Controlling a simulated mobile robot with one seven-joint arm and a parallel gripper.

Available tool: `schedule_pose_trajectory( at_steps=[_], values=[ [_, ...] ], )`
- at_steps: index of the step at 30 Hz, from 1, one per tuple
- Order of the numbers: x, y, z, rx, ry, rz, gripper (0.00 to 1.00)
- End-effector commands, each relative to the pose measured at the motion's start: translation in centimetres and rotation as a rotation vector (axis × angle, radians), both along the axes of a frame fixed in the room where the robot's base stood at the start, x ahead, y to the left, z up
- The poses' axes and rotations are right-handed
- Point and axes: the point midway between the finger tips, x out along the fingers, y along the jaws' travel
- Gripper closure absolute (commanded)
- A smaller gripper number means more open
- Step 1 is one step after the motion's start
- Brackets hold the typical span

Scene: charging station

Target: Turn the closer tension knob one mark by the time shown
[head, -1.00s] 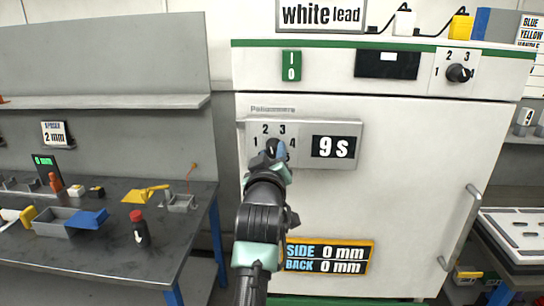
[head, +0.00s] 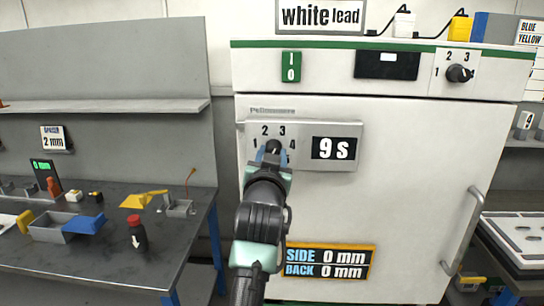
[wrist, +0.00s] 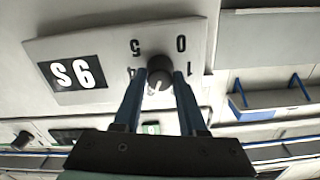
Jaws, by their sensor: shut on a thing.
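The tension knob (wrist: 160,72) is a dark round knob on a grey plate (wrist: 105,35) on the white cabinet. In the upside-down wrist view its white line points down the picture, between my fingers. Numbers ring it; 2, 3 and 4 show in the head view. The time display (head: 334,148) beside it reads 9 s. My gripper (head: 272,153) is at the knob in the head view. In the wrist view my gripper (wrist: 158,82) has a blue finger on each side of the knob, shut on it. The fingers hide some numbers, so I cannot tell which one the line meets.
Another dial (head: 459,73) sits at the cabinet's top right, near a dark display (head: 387,64). A sign (head: 326,261) reading side 0 mm, back 0 mm is below. A metal door handle (head: 466,230) sticks out at right. A cluttered workbench (head: 95,262) stands left.

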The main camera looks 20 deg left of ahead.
Motion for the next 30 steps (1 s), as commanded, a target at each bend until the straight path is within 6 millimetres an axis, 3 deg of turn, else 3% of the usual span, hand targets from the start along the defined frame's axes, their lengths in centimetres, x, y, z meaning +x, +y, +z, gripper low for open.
schedule_pose_trajectory(
  at_steps=[16,17,21,30],
  values=[
    [0.0,0.0,0.05,0.023,0.006,0.0,1.0],
    [0.0,0.0,0.05,0.023,0.006,0.0,0.55],
    [0.0,0.0,0.05,0.023,0.006,0.0,0.3],
    [-0.04,-0.01,0.01,0.022,0.005,0.0,0.29]
  ],
)
